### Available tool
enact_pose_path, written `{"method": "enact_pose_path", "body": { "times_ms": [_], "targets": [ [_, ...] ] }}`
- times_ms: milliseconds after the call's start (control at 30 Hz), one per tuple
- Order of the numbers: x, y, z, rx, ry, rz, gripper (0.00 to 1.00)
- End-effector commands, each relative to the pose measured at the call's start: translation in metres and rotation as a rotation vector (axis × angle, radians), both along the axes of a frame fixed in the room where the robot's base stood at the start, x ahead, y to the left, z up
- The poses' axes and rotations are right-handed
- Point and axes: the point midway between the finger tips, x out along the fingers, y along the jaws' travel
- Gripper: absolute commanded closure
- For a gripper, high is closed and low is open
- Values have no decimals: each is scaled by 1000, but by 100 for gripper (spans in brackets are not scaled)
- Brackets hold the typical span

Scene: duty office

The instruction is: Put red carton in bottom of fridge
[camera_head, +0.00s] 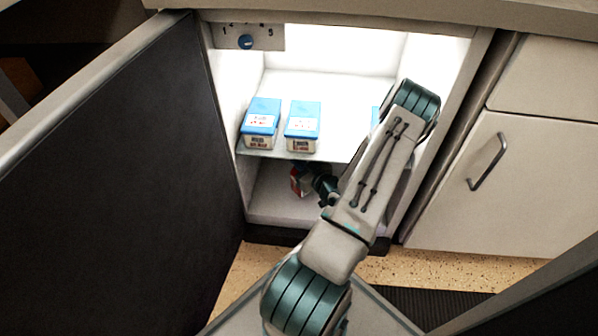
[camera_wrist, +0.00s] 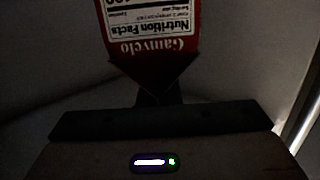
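The red carton (camera_head: 300,181) is in the bottom compartment of the open fridge (camera_head: 243,180), below the shelf. In the wrist view the carton (camera_wrist: 152,25) is close and upside down, with a white nutrition label; its top is cut off by the frame. My gripper (camera_head: 322,188) reaches into this compartment and is right at the carton's right side in the head view. Dark shadow hides the fingertips, so I cannot tell whether they grip the carton or are apart from it. I cannot tell whether the carton rests on the fridge floor.
Two blue-and-white boxes, a left one (camera_head: 261,122) and a right one (camera_head: 303,126), stand on the fridge shelf (camera_head: 335,140). Another blue item (camera_head: 375,115) is partly hidden behind my arm. The dark fridge door (camera_head: 120,180) stands open at the left. A closed cabinet (camera_head: 535,185) is at right.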

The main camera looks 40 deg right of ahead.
Motion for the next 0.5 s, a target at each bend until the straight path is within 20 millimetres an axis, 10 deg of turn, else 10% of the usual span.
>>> {"method": "enact_pose_path", "body": {
  "times_ms": [167,500],
  "targets": [
    [-2,-1,-32,2,2,-3,100],
    [-2,0,-33,2,2,-2,100]
  ]
}}
